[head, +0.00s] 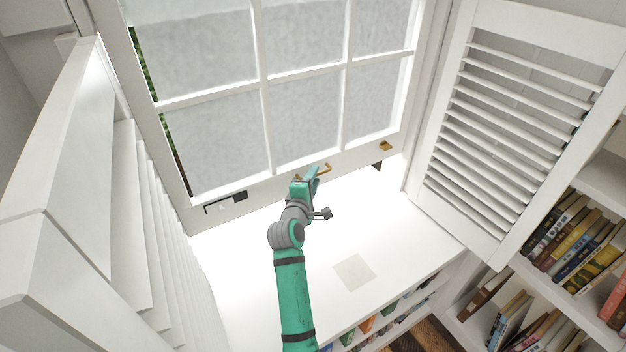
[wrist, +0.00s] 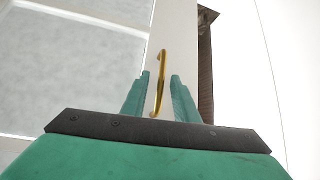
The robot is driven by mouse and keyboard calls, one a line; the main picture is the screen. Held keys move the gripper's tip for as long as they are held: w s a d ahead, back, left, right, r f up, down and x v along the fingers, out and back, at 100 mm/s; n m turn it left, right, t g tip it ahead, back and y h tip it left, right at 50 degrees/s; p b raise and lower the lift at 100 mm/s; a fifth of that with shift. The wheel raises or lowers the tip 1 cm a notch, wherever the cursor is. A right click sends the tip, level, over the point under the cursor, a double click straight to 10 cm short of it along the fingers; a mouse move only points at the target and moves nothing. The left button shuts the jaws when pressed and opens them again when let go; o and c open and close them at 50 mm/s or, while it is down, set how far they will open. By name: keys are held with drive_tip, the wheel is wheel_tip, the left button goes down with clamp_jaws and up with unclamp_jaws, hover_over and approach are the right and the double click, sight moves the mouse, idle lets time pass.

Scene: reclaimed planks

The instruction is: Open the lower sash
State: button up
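The lower sash (head: 214,188) is a white frame with several frosted panes, seen at the top of the head view; its bottom rail also shows in the wrist view (wrist: 176,32). A brass handle (head: 326,169) sits on the bottom rail. In the wrist view the handle (wrist: 163,68) stands between my two fingers, its near end low between them, with space on both sides. My gripper (head: 308,174) is open at the rail; its fingers (wrist: 160,84) show apart. I cannot tell whether either finger touches the handle.
A louvred white shutter (head: 500,130) stands open at right, another (head: 75,170) at left. The white sill (head: 250,260) is mostly clear, with a flat pale square (head: 354,272) on it. A small brass fitting (head: 385,146) is on the rail's right. Bookshelves (head: 560,285) fill the lower right.

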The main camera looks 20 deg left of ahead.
drive_tip(key=shift+s+f, duration=0.1)
drive_tip(key=s+r, duration=0.1)
drive_tip(key=s, duration=0.9)
drive_tip(key=shift+s+d+r, duration=0.25)
drive_tip(key=shift+d+r, duration=0.05)
drive_tip(key=shift+d, duration=0.1)
drive_tip(key=shift+f, duration=0.1)
drive_tip(key=s+d+f+m+g+y, duration=0.1)
drive_tip(key=s+d+f+m, duration=0.4)
drive_tip(key=s+f, duration=0.45)
drive_tip(key=s+d+f+m, duration=0.3)
drive_tip(key=s+d+f, duration=0.3)
drive_tip(key=s+f, duration=0.3)
drive_tip(key=s+d+r+m, duration=0.2)
drive_tip(key=s+d+m, duration=0.2)
drive_tip(key=s, duration=0.5)
drive_tip(key=s+d+r+m+h, duration=0.1)
drive_tip(key=s+d+m, duration=0.3)
drive_tip(key=s, duration=0.5)
drive_tip(key=s+d+r+m+h, duration=0.1)
drive_tip(key=s+d+r+m, duration=0.2)
drive_tip(key=s, duration=0.7)
drive_tip(key=shift+d+m, duration=0.7)
drive_tip(key=shift+d, duration=0.15)
